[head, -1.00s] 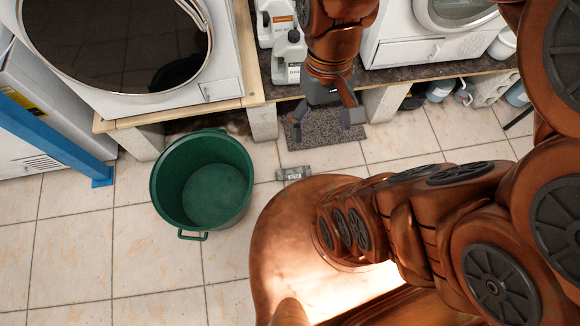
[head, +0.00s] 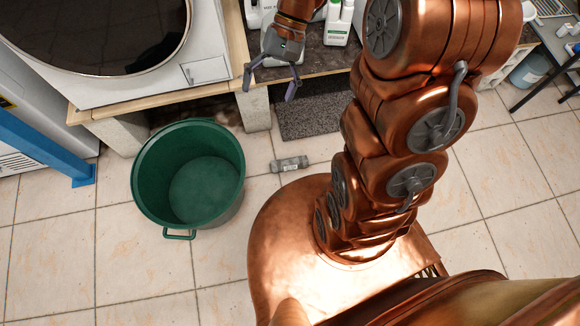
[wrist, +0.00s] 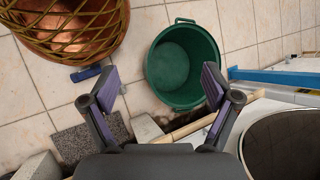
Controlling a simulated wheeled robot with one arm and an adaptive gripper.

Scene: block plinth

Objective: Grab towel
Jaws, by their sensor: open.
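No towel can be made out in either view. My gripper (head: 269,91) is open and empty in the head view, above the front edge of the wooden-edged bench (head: 190,93). In the wrist view my open gripper (wrist: 162,88) shows a finger on each side with nothing between the tips. A green tub (head: 230,208) stands on the tiled floor, left of and below my gripper in the head view. It also shows beyond the fingers in the wrist view (wrist: 182,58), and its visible inside looks empty.
A dark mat (head: 312,117) lies near the bench's blocks. White bottles (head: 338,25) stand on the bench, beside a white machine (head: 208,75). A blue post (head: 45,145) stands at left. Floor tiles at lower left are clear.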

